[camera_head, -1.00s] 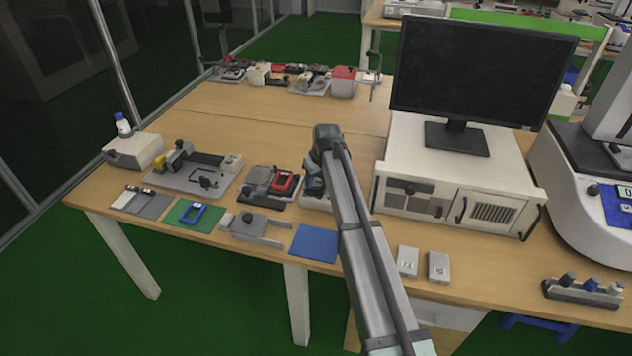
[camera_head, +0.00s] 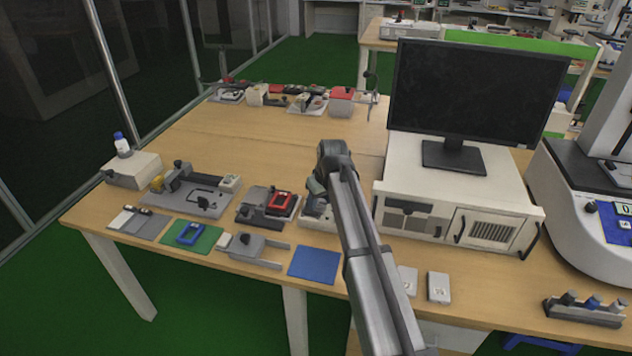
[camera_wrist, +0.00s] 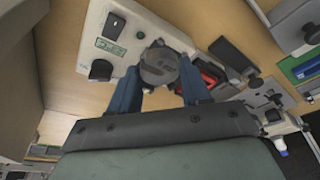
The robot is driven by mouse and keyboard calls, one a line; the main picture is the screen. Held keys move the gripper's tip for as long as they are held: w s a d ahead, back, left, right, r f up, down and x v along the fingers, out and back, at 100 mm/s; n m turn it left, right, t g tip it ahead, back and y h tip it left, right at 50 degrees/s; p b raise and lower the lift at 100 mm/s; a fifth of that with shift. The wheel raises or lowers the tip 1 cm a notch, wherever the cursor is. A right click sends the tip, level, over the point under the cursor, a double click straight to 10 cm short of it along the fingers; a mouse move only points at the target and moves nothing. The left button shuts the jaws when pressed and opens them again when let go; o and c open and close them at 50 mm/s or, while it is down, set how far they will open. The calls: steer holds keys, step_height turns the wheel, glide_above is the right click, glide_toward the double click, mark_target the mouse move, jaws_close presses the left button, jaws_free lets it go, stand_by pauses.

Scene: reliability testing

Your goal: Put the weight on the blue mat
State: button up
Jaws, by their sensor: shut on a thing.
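The weight (camera_wrist: 158,66) is a dark grey round disc in the wrist view. My gripper (camera_wrist: 158,82) is shut on it, with one blue finger on each side. They are over or just in front of a pale instrument with a green display (camera_wrist: 112,47); the gap between them cannot be judged. In the head view my gripper (camera_head: 316,190) is partly hidden by my own arm, and the weight cannot be made out there. The blue mat (camera_head: 315,265) lies flat and bare at the table's front edge, nearer the camera than my gripper. It is not seen in the wrist view.
A grey clamp fixture (camera_head: 258,250) lies just left of the mat, with a green mat (camera_head: 208,241) beyond it. A red-and-black device (camera_head: 268,206) stands left of my gripper. A white box (camera_head: 438,287) and the monitor's cabinet (camera_head: 455,215) are on the right.

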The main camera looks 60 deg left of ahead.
glide_above(328, 265)
steer(key=d, duration=0.1)
step_height(328, 265, down, 4)
steer(key=shift+d+f, duration=0.1)
steer(key=shift+f, duration=0.1)
steer(key=shift+a, duration=0.2)
steer(key=shift+f, duration=2.15)
steer(key=shift+f, duration=0.25)
steer(key=o, duration=1.3)
steer(key=shift+c, duration=0.2)
steer(key=shift+r, duration=0.15)
steer(key=shift+r, duration=2.9)
